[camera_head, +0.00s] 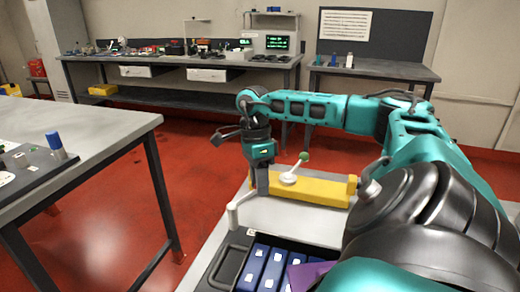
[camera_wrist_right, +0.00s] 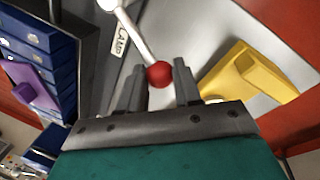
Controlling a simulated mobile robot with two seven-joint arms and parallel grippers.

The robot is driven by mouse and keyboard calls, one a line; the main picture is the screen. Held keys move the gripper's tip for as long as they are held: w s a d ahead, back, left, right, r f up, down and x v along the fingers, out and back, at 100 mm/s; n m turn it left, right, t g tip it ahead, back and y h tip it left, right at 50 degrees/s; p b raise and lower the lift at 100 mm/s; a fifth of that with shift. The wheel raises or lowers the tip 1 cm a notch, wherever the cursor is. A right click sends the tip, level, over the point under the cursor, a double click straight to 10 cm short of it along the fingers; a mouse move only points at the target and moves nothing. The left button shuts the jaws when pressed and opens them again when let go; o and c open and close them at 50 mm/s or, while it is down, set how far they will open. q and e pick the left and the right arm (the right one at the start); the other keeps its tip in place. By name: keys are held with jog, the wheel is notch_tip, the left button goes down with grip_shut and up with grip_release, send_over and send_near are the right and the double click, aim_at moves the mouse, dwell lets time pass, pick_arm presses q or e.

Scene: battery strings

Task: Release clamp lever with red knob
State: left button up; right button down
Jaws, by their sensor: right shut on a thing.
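The clamp lever (camera_wrist_right: 135,34) is a pale rod that ends in a red knob (camera_wrist_right: 159,74) in the right wrist view. A partly hidden label (camera_wrist_right: 120,38) lies beside it. My right gripper (camera_wrist_right: 159,82) has one finger on each side of the red knob and is shut on it. In the head view the lever (camera_head: 241,203) rises from a pale post at the corner of the black case, and my right gripper (camera_head: 262,188) hides its knob. My left gripper is not in view.
A yellow bar (camera_head: 320,190) lies right of the gripper, with a second lever and green knob (camera_head: 304,157). The black case (camera_head: 217,272) holds blue cells (camera_head: 272,268) and a purple piece (camera_head: 305,276). A grey table (camera_head: 100,125) stands at left, with red floor between.

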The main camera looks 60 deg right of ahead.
jog(key=c, duration=1.2)
grip_release()
jog(key=shift+w+d+r, duration=0.15)
jog(key=shift+w+r, duration=0.05)
jog(key=shift+w, duration=0.05)
jog(key=o, duration=0.3)
jog(key=shift+w+f, duration=0.1)
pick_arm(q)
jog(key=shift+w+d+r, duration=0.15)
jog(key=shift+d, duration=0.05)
pick_arm(e)
jog(key=shift+o, duration=0.6)
pick_arm(q)
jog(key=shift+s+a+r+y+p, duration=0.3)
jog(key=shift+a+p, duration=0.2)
jog(key=shift+p, duration=0.45)
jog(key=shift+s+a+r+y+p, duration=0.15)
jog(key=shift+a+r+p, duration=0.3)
jog(key=shift+p, duration=0.5)
pick_arm(e)
notch_tip(320, 180, up, 13)
jog(key=w+d, duration=0.1)
jog(key=shift+w+d+f, duration=0.2)
jog(key=shift+w, duration=0.15)
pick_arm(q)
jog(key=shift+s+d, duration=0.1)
